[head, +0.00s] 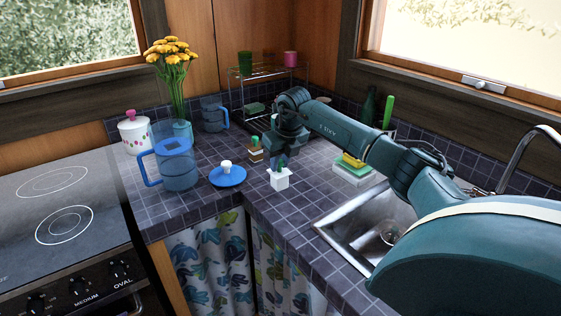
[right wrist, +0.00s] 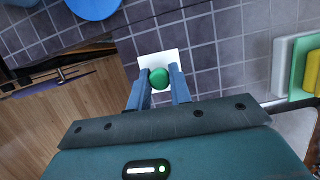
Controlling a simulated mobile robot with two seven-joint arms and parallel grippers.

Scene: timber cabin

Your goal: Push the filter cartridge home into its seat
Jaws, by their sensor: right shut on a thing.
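My right gripper (head: 279,167) points down over a small white block (head: 279,180) near the counter's front edge. The right wrist view shows its two fingertips (right wrist: 159,82) shut on a round green-topped piece (right wrist: 159,77), which looks like the filter cartridge. Under it is the white block (right wrist: 172,58), which looks like the seat. The green piece stands over the block's middle; I cannot tell how deep it sits. In the head view the fingers mostly hide it. My left gripper is not in view.
A blue pitcher (head: 178,168) and a blue lid (head: 228,176) with a white knob stand left of the block. A small brown holder (head: 256,156) stands behind. The steel sink (head: 345,222) and a sponge stack (head: 353,170) are right. The stove (head: 60,215) is far left.

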